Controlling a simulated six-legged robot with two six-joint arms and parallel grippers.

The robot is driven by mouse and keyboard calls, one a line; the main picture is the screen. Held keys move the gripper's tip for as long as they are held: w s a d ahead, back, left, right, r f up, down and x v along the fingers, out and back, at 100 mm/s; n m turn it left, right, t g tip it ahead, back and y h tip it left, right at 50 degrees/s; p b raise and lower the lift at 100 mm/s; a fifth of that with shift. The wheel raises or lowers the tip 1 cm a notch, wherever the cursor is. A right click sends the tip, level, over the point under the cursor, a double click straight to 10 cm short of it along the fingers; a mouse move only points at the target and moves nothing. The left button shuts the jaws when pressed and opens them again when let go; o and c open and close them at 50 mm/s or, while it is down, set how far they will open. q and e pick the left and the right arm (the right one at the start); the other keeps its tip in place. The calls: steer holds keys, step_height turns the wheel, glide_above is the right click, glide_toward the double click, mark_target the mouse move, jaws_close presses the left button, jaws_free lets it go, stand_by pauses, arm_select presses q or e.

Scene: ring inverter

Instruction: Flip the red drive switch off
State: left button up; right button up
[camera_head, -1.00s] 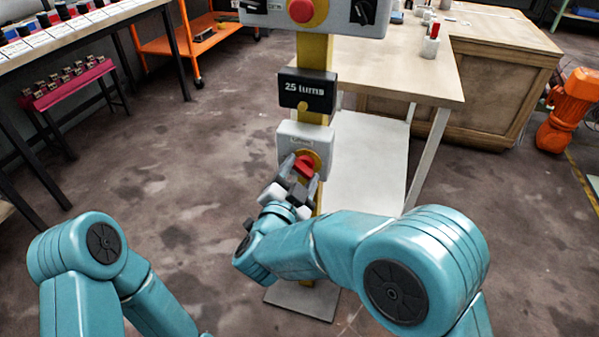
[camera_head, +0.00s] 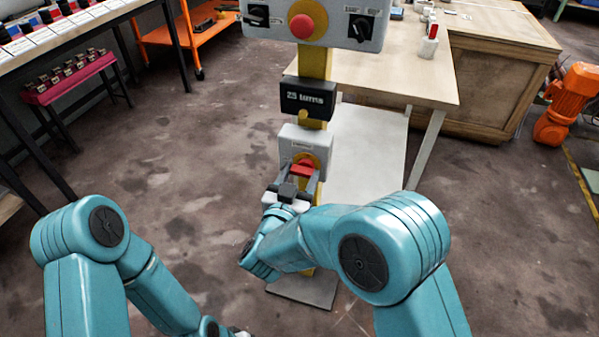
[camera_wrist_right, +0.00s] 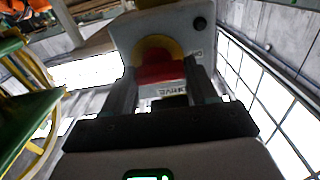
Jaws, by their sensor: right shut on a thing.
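The red drive switch (camera_head: 304,170) is a rotary handle on a yellow disc, on the front of a light grey box (camera_head: 289,141) on the yellow post. Its handle lies about level across the disc in the head view. In the right wrist view the red handle (camera_wrist_right: 160,73) sits between the fingertips, with the yellow disc (camera_wrist_right: 154,47) behind it. My right gripper (camera_head: 303,174) is shut on the handle, one finger at each end. My left arm (camera_head: 150,280) is low at the left, and its gripper fingers are not visible.
Above the switch are a black "25 turns" display (camera_head: 307,97) and a grey panel with a red push button (camera_head: 302,26) and black knobs. A wooden-topped table (camera_head: 400,75) stands behind the post. The floor (camera_head: 170,140) to the left is clear.

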steer(key=shift+w+r, duration=0.1)
stand_by(0.5)
steer(key=o, duration=1.1)
steer(key=shift+w, duration=0.1)
steer(key=shift+c, duration=0.2)
steer(key=shift+s+f, duration=0.2)
